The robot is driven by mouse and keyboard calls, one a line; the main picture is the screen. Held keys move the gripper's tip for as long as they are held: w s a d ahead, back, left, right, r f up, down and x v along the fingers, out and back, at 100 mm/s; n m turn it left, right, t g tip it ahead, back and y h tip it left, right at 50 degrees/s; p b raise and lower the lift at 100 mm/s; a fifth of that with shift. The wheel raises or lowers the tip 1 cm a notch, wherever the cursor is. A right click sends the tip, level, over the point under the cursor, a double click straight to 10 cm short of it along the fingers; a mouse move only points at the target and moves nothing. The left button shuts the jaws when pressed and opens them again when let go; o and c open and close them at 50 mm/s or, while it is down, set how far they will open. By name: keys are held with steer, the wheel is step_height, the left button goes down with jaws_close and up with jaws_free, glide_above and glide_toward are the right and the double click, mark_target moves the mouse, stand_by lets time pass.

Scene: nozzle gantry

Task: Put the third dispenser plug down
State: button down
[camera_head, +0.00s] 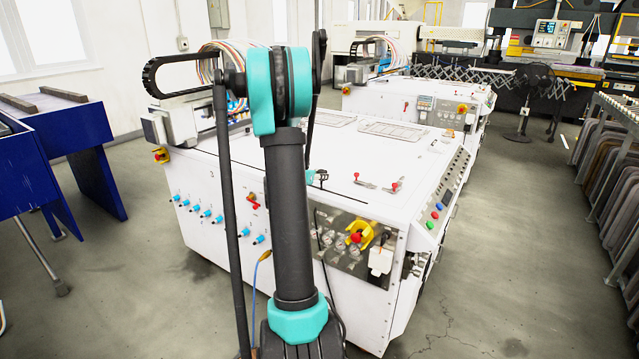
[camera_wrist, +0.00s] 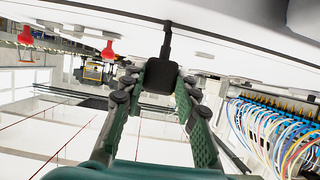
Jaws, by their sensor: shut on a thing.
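My gripper (camera_wrist: 160,88) is shut on a black block-shaped piece, which I take to be the dispenser plug (camera_wrist: 158,75), held between its green-and-black fingers in the wrist view. A thin black stem runs from the plug to the white surface at the top of that view; I cannot tell whether it touches. In the head view my gripper (camera_head: 317,177) is small and partly hidden behind my arm, over the white machine top (camera_head: 290,150). Two red-handled pieces (camera_head: 366,183) (camera_head: 395,187) stand to its right; they also show in the wrist view (camera_wrist: 108,50) (camera_wrist: 25,36).
The machine's front has blue knobs (camera_head: 207,214) and a yellow-red switch (camera_head: 359,235). A bundle of coloured cables (camera_wrist: 285,135) is at the right in the wrist view.

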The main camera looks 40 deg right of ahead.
mark_target(319, 190)
steer(key=shift+f, duration=1.4)
steer(key=shift+f, duration=0.5)
steer(key=c, duration=1.1)
jaws_free()
steer(key=shift+c, duration=0.2)
